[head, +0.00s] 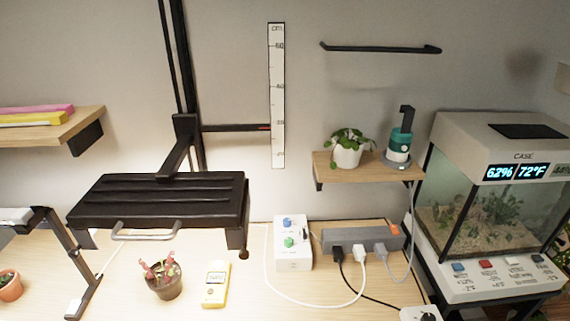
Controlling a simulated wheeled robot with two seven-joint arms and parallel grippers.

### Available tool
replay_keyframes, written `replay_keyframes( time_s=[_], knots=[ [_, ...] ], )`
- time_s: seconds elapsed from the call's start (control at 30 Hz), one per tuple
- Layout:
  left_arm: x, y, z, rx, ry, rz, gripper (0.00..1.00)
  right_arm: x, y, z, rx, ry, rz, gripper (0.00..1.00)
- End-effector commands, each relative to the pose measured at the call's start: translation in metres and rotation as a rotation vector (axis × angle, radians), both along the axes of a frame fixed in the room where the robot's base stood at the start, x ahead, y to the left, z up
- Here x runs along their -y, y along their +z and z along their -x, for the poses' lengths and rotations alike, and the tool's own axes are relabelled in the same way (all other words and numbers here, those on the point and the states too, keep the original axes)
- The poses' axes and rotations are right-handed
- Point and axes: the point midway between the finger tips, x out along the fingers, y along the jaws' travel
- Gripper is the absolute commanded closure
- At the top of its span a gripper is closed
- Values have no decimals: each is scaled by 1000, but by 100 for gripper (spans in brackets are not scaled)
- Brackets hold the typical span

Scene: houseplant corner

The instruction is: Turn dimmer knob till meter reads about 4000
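A yellow handheld meter (215,283) lies on the table with its small screen facing up; its reading is too small to make out. A white control box (292,262) stands to its right with a blue knob (287,222) and a green knob (289,242). A small dark knob (244,254) shows under the right end of the black grow light (160,200). A white unit with a black dial (428,315) is cut off at the bottom edge. I cannot tell which of these is the dimmer knob. Neither gripper is in view.
A potted pitcher plant (164,278) stands left of the meter, under the light's front handle (146,232). A grey power strip (362,240) with plugs and cords lies right of the control box. A glass terrarium (485,205) fills the right. Bare table lies in front of the meter.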

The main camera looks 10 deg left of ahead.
Motion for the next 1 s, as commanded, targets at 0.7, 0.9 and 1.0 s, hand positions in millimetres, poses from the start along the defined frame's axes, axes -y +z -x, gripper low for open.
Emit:
replay_keyframes(
  time_s=[0.7, 0.9, 1.0],
  knots=[
    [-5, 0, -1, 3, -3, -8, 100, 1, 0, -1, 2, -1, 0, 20],
    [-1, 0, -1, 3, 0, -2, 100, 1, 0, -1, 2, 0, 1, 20],
    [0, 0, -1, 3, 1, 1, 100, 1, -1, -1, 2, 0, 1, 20]
  ],
)
